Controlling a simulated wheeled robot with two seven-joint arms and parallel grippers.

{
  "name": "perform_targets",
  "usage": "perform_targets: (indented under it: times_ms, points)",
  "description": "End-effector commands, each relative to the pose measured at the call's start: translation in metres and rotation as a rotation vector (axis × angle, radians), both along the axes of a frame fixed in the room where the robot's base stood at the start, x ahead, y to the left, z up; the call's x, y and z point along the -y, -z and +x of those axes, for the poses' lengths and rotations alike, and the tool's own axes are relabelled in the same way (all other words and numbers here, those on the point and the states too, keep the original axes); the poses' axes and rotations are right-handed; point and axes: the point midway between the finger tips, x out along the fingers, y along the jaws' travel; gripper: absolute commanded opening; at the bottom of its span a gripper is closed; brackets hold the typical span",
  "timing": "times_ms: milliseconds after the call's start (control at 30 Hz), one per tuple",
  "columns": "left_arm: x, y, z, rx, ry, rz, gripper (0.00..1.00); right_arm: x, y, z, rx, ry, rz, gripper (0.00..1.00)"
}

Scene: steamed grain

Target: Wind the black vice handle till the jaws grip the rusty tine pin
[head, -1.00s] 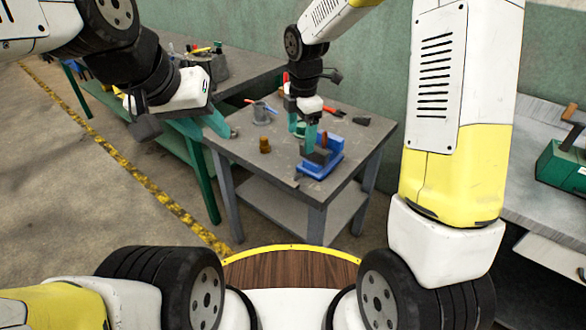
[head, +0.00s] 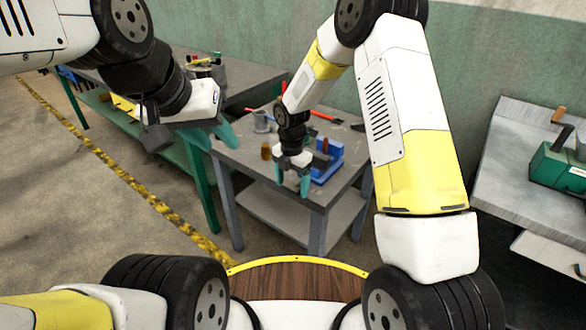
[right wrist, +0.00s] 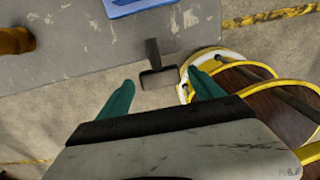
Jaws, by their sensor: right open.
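The blue vice (head: 328,168) stands near the front right of the small grey table, and its edge also shows at the top of the right wrist view (right wrist: 135,6). The black vice handle (right wrist: 155,66), T-shaped, points from the vice toward my right gripper. My right gripper (right wrist: 160,95) is open, with a teal finger on either side of the handle's line and the crossbar just ahead of the fingertips, apart from them. In the head view this gripper (head: 293,183) is in front of the vice. A small brownish piece (head: 325,146) shows at the jaws; I cannot tell whether they touch it. My left gripper (head: 215,135) is left of the table.
The small table (head: 235,155) also carries a brown cylinder (head: 266,152), a grey cup (head: 261,122) and red-handled tools (head: 325,116). A green-legged bench (head: 240,77) stands behind at left. A green box (head: 562,166) sits on the right bench. My own wooden base deck is close below.

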Motion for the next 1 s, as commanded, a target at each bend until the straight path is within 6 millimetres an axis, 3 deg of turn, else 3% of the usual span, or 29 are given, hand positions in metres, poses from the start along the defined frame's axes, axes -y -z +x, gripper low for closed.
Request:
perform_targets:
  times_ms: [267, 500, 600, 1000]
  points:
    - [0.0, 0.0, 0.0, 0.0, 0.0, 0.0, 0.36, 0.0002, 0.002, -0.0001, 0.0, 0.001, 0.0, 0.76]
    - [0.0, 0.0, 0.0, 0.0, 0.0, 0.0, 0.36, 0.0002, 0.0018, 0.0, 0.0, 0.001, 0.0, 0.29]
    - [0.0, 0.0, 0.0, 0.0, 0.0, 0.0, 0.36, 0.0001, 0.0017, 0.0, 0.0, 0.001, 0.0, 0.14]
    - [0.0, 0.0, 0.0, 0.0, 0.0, 0.0, 0.36, 0.0043, 0.0013, -0.0016, 0.064, 0.005, 0.088, 0.14]
